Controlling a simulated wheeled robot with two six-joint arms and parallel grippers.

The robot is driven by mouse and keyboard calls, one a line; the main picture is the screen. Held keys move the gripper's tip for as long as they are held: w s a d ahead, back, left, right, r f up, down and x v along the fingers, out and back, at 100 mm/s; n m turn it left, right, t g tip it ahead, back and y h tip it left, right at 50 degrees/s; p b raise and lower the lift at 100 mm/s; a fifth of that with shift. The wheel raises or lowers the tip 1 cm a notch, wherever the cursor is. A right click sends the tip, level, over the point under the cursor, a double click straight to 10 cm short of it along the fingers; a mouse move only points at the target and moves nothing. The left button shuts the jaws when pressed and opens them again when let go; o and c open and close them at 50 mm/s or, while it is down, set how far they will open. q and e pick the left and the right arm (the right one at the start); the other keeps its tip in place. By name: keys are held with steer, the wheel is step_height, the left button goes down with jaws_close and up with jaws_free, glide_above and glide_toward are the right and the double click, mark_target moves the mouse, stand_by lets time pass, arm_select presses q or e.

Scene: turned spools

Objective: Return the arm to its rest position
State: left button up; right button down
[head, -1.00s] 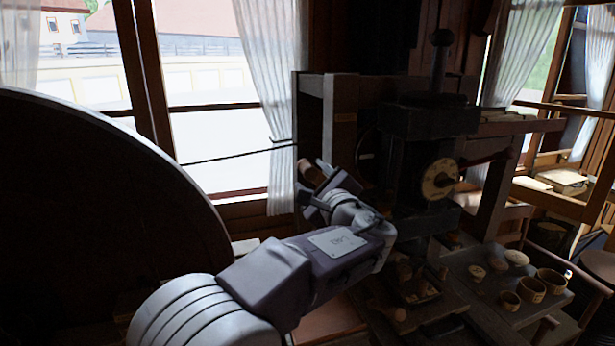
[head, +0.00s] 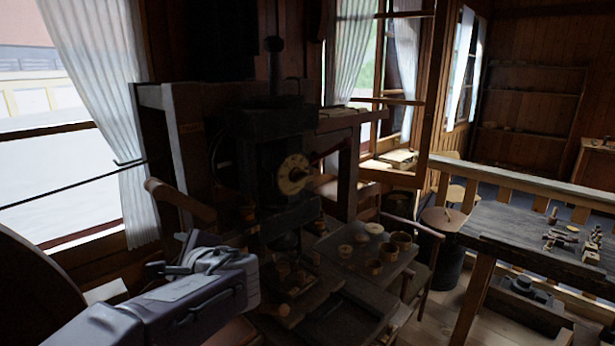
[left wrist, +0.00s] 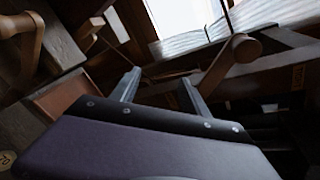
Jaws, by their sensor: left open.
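My left gripper (head: 175,255) is at the lower left of the head view, on my grey arm. In the left wrist view its two fingers (left wrist: 161,92) stand apart with nothing between them. A wooden handle with a rounded end (head: 180,201) is just above the gripper in the head view. A wooden handle (left wrist: 225,63) also shows beyond the fingers in the left wrist view, and I cannot tell whether it touches them. My right gripper is not in view.
A dark machine with a round dial (head: 294,174) stands behind the gripper. A small table (head: 340,258) with several wooden bowls is right of it. A workbench (head: 500,235) with small tools stands farther right. A large dark disc (head: 30,290) is at the lower left.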

arm_select(q)
steer(key=s+d+f+n+g+h, duration=0.1)
steer(key=s+f+n+g+h, duration=0.15)
steer(key=f, duration=0.55)
steer(key=s+d+f+n+g+h, duration=0.1)
steer(key=s+f+g+h, duration=0.15)
steer(key=f, duration=0.55)
steer(key=s+d+f+n+g+h, duration=0.2)
steer(key=s+d+f+n+h, duration=0.4)
steer(key=s+d+f+n, duration=0.4)
steer(key=shift+s+f+n+g, duration=0.4)
steer(key=shift+s+f+n, duration=0.7)
steer(key=shift+f, duration=0.7)
steer(key=shift+w, duration=0.15)
